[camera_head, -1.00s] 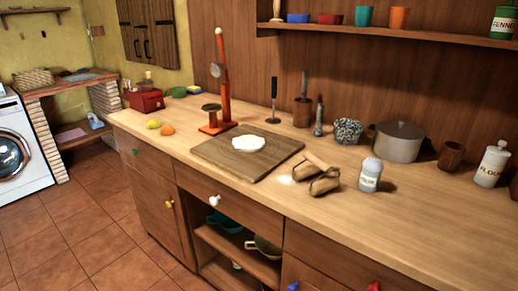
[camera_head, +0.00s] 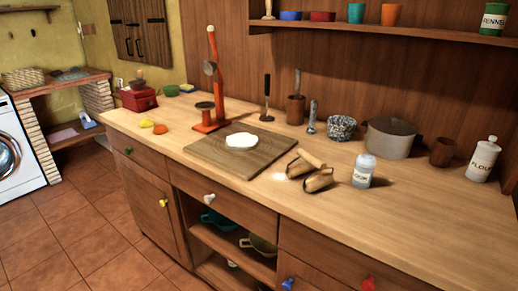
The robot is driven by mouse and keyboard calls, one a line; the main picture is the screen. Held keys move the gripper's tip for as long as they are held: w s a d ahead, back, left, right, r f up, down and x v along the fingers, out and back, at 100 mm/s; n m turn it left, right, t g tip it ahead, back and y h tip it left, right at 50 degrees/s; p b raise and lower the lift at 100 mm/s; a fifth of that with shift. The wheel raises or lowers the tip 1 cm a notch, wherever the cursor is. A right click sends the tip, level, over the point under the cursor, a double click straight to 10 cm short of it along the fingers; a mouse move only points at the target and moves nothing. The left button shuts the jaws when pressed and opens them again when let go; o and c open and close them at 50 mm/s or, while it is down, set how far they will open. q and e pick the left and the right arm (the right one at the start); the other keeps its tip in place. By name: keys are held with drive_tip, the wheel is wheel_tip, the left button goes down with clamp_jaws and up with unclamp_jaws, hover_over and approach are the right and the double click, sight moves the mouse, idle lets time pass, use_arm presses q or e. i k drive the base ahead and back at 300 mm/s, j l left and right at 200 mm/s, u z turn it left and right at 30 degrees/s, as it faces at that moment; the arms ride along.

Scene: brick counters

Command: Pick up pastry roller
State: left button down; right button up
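A pale wooden rod (camera_head: 310,158), which looks like the pastry roller, lies on the wooden counter (camera_head: 420,215) just right of the cutting board (camera_head: 205,148). Two brown, rounded pieces (camera_head: 318,181) lie against it. I cannot tell whether they are part of the roller or separate things. A small patch of white powder lies beside them on the left. A flat white piece of dough (camera_head: 241,141) rests on the board. Neither of my grippers is in the picture.
A labelled shaker (camera_head: 363,171) stands close to the right of the roller. A red-orange scale (camera_head: 217,80) stands behind the board. The counter's front right is clear.

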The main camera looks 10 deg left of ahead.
sight(316, 163)
drive_tip(key=i+j, duration=0.15)
drive_tip(key=j, duration=0.2)
drive_tip(key=i+j+u, duration=0.1)
drive_tip(key=j, duration=0.25)
drive_tip(key=i+j, duration=0.25)
drive_tip(key=i+j+u, duration=0.1)
drive_tip(key=j, duration=0.35)
drive_tip(key=i, duration=0.05)
